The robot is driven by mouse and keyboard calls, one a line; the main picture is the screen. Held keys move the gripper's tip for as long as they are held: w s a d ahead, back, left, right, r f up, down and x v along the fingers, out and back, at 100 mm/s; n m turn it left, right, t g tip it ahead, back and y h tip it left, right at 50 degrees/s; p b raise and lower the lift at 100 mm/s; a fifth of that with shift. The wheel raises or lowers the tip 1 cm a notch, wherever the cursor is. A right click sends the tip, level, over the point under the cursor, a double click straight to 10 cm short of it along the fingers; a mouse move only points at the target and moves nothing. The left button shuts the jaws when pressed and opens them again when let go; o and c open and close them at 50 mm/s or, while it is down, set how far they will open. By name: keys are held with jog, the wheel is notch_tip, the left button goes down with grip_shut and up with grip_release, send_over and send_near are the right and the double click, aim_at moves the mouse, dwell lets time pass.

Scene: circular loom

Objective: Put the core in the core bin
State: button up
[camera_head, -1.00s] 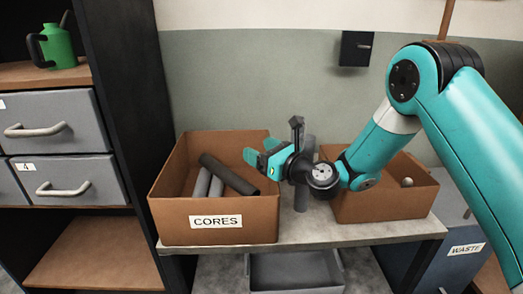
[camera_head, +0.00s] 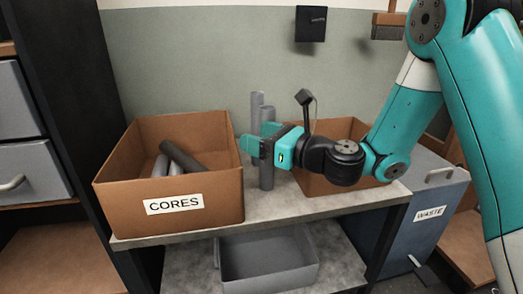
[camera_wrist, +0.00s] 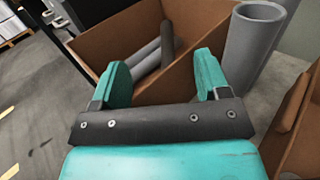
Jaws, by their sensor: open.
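The core bin is a brown cardboard box (camera_head: 222,190) labelled CORES, on the left of the grey bench. Several tubes lie inside it: a dark one (camera_head: 182,157) and lighter grey ones (camera_head: 160,166). Two grey tubes stand upright between the boxes, the back one (camera_head: 257,103) partly hidden and the front one (camera_head: 267,178) behind my gripper. My gripper (camera_head: 256,143) is open and empty, beside the bin's right side. In the wrist view its fingers (camera_wrist: 162,75) are apart with nothing between them. An upright hollow tube (camera_wrist: 250,48) stands right of the right finger.
A second cardboard box (camera_head: 313,183) stands on the right of the bench, partly hidden by my arm. A blue-grey WASTE bin (camera_head: 425,190) is at the right. A grey tray (camera_head: 268,262) sits below the bench. Dark shelving borders the left.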

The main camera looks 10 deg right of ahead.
jog(key=s+a+r+n+g, duration=0.1)
jog(key=s+a+n+g, duration=0.35)
jog(key=s+n, duration=0.4)
jog(key=s+a+n+g, duration=0.3)
jog(key=s+n+g, duration=0.25)
jog(key=n, duration=0.55)
jog(key=s+d+f+n+g+h, duration=0.2)
jog(key=s+d+n+h, duration=0.6)
jog(key=s+n, duration=0.6)
jog(key=shift+d+n+g, duration=0.55)
jog(key=shift+d+g, duration=0.15)
